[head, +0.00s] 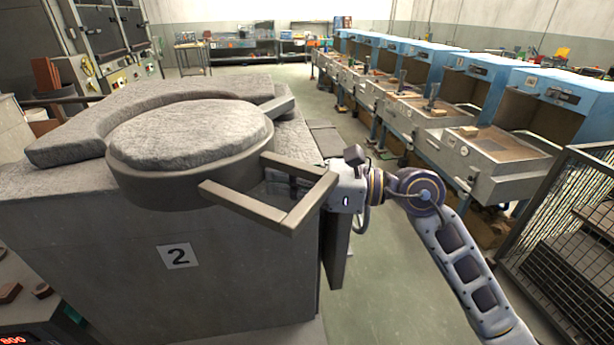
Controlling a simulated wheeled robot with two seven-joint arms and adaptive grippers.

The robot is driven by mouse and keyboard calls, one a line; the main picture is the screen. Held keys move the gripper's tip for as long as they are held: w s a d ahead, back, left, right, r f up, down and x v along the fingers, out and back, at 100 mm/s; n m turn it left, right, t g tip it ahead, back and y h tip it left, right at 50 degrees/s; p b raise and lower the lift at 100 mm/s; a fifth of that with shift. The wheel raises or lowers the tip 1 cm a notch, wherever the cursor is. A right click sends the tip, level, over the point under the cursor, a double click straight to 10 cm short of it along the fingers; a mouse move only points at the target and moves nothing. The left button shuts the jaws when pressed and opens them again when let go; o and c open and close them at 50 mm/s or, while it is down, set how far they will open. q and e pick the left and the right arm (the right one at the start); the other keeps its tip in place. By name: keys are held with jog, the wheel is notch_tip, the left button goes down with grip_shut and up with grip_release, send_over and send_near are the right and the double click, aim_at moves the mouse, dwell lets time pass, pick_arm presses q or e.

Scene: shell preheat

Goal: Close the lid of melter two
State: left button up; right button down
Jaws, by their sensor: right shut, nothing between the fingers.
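Melter two (130,260) is a big grey box with a "2" label (178,256) on its front. Its round lid (185,135), with rough grey lining facing up and a dark rim, lies nearly level over the front of the top. A curved grey collar (70,140) wraps behind and left of it. A square bar handle (295,215) sticks out from the lid's right side. My right gripper (288,182) is at this handle, its fingers inside the frame, shut and empty; contact is unclear. The handle partly hides the fingers. My left gripper is out of view.
Blue-hooded workbenches (480,95) line the right side. A wire mesh cage (570,220) stands at the right edge. Open floor (400,290) lies between melter and cage. A dark panel with a red display (30,325) is at the lower left.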

aim_at(255, 180)
jog(key=a, duration=0.4)
jog(key=shift+s+a+p, duration=0.15)
jog(key=shift+a+p, duration=0.1)
jog(key=shift+p, duration=0.05)
jog(key=shift+a, duration=0.6)
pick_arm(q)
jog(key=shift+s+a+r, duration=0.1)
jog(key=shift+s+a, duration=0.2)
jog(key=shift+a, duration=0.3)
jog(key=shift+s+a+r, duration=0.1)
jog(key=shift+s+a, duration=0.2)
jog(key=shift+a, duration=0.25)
pick_arm(e)
jog(key=shift+a, duration=0.3)
